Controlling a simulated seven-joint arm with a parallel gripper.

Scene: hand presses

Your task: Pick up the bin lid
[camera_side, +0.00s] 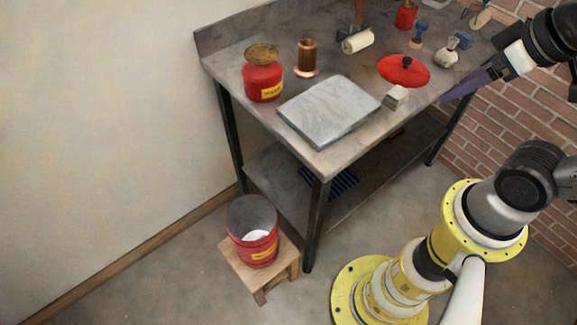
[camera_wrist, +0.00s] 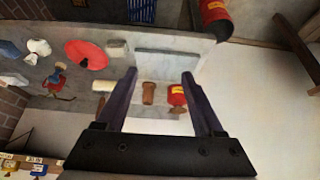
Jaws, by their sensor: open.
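The bin lid (camera_side: 404,70) is a round red disc with a small black knob. It lies on the metal table towards its right half in the side view. In the wrist view the lid (camera_wrist: 86,54) is left of the fingers. My gripper (camera_side: 446,100) is open, with purple fingers, above the table's front right edge and apart from the lid. In the wrist view my gripper (camera_wrist: 159,77) has nothing between its fingertips. The open red bin (camera_side: 265,250), with white stuff inside, stands on a wooden stool. Its wall also shows in the wrist view (camera_wrist: 213,14).
On the table (camera_side: 345,160) are a red jar with a brown top (camera_side: 263,82), a copper cylinder (camera_side: 307,57), a marbled slab (camera_side: 328,108) and a pale block (camera_side: 396,97) near the lid. A white roller (camera_side: 357,41) and hand stamps stand behind. A brick wall is at right.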

